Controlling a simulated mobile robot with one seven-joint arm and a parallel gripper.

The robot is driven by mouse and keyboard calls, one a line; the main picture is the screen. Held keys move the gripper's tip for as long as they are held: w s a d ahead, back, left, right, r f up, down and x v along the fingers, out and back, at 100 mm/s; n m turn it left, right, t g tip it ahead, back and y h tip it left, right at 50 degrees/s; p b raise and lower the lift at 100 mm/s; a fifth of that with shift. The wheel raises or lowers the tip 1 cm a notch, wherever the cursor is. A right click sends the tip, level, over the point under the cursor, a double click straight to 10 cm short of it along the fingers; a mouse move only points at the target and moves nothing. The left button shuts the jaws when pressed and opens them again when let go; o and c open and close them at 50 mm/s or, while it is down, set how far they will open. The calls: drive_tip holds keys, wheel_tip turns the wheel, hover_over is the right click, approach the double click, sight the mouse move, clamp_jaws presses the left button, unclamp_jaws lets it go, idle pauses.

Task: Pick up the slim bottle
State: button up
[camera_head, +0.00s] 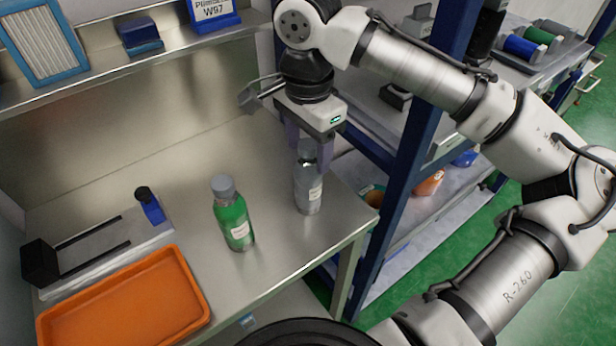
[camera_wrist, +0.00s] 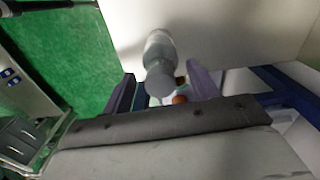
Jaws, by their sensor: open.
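The slim bottle (camera_head: 308,186) is clear with a grey cap and a white label, and stands upright near the right end of the steel table. My gripper (camera_head: 310,158) is above it, pointing down, with its fingers open on either side of the cap. In the wrist view the bottle (camera_wrist: 160,50) shows from above, its grey cap close to the gap between the open fingers (camera_wrist: 162,92). I cannot tell whether either finger touches it. A wider green bottle (camera_head: 233,216) with a grey cap stands to its left.
An orange tray (camera_head: 207,318) lies at the front left of the table (camera_head: 290,262). Behind it is a sleeve fixture (camera_head: 100,262) with a black block and a blue piece. A shelf (camera_head: 190,50) runs along the back. A blue rack post (camera_head: 410,150) stands close on the right.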

drive_tip(key=shift+f, duration=0.25)
clamp_jaws()
drive_tip(key=shift+r, duration=0.1)
idle(0.3)
